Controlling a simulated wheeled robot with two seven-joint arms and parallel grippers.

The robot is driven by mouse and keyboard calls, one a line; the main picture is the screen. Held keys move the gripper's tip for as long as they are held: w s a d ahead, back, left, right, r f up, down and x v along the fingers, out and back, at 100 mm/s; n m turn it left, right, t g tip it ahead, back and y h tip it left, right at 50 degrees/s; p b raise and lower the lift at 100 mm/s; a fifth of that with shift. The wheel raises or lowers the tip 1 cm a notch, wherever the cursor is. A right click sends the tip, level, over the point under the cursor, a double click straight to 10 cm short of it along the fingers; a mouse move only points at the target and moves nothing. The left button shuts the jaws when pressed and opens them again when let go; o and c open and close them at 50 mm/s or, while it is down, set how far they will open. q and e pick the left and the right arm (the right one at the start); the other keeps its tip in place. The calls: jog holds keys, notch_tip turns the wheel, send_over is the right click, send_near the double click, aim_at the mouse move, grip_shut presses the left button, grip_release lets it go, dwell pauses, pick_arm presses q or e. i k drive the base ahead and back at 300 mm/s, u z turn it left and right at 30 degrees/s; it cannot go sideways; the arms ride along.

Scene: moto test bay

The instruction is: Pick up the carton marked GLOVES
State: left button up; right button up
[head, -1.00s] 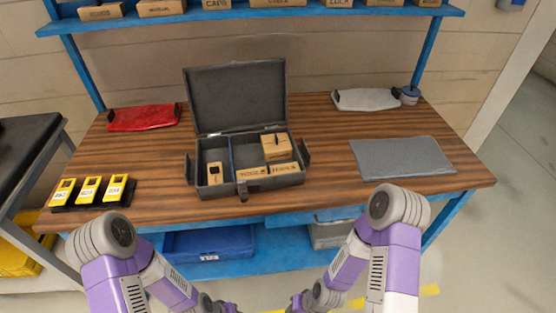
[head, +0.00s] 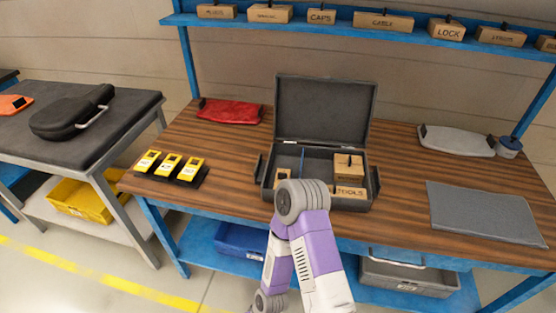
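I cannot read GLOVES on any carton. Several cartons stand in a row on the blue shelf (head: 400,37) at the top. The readable labels there include CAPS on one carton (head: 321,17) and LOCK on another (head: 446,31). The labels on the far left carton (head: 216,12), the carton beside it (head: 270,13) and the carton right of LOCK (head: 501,37) are too small to read surely. What looks like my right arm comes in at the bottom middle, below the shelf. Its fingers are out of frame. My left gripper is out of view.
An open grey case (head: 323,110) on the wooden table holds cartons, one marked TOOLS (head: 348,192). Yellow devices (head: 170,165), a red pouch (head: 230,111) and a grey mat (head: 485,212) lie around it. A dark bench (head: 110,120) stands left.

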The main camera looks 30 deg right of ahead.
aim_at(346, 168)
jog(key=u, duration=0.75)
jog(key=k, duration=0.65)
jog(key=z, duration=1.2)
